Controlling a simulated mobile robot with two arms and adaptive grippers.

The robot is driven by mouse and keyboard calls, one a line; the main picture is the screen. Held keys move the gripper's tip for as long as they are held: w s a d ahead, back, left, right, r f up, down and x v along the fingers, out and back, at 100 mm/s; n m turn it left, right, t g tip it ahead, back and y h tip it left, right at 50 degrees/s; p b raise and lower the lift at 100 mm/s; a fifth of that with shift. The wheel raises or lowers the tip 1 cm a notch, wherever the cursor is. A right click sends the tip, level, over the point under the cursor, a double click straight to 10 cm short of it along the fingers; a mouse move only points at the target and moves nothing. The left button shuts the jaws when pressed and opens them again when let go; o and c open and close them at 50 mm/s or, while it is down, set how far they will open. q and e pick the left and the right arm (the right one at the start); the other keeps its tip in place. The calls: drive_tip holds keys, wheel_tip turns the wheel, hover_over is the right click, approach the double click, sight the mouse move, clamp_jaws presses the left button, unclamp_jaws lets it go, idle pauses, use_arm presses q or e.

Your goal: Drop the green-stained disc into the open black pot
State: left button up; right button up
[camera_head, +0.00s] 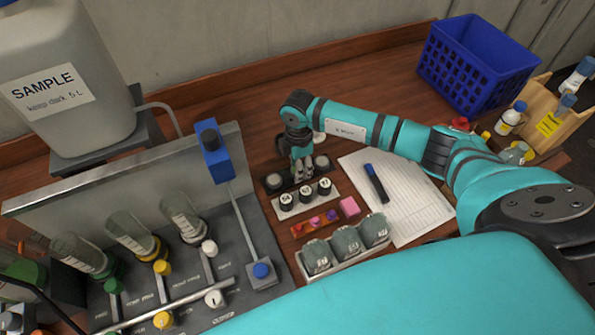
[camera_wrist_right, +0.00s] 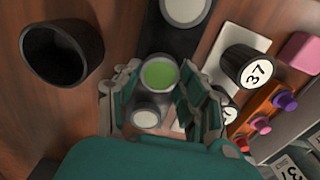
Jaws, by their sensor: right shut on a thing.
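The green-stained disc (camera_wrist_right: 158,75), a green face with a pale rim, is between the fingertips of my right gripper (camera_wrist_right: 160,92), which is shut on it. It is over the dark strip; I cannot tell how far it is raised. The open black pot (camera_wrist_right: 62,52) stands on the wood to the left in the wrist view, apart from the gripper, and its inside looks empty. In the head view my right gripper (camera_head: 302,170) points down over the dark strip and hides the disc; the pot is not clearly visible there. My left gripper is not in view.
The dark strip (camera_head: 288,181) holds pale discs. A white tray (camera_head: 306,205) with numbered black pots stands beside it. Nearby are a pink block (camera_head: 349,206), a paper sheet (camera_head: 415,215) with a marker (camera_head: 376,183), and a rack of jars (camera_head: 345,255). A blue crate (camera_head: 475,65) is at the back.

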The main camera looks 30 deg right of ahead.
drive_tip(key=shift+r+p, duration=1.25)
drive_tip(key=shift+r, duration=0.3)
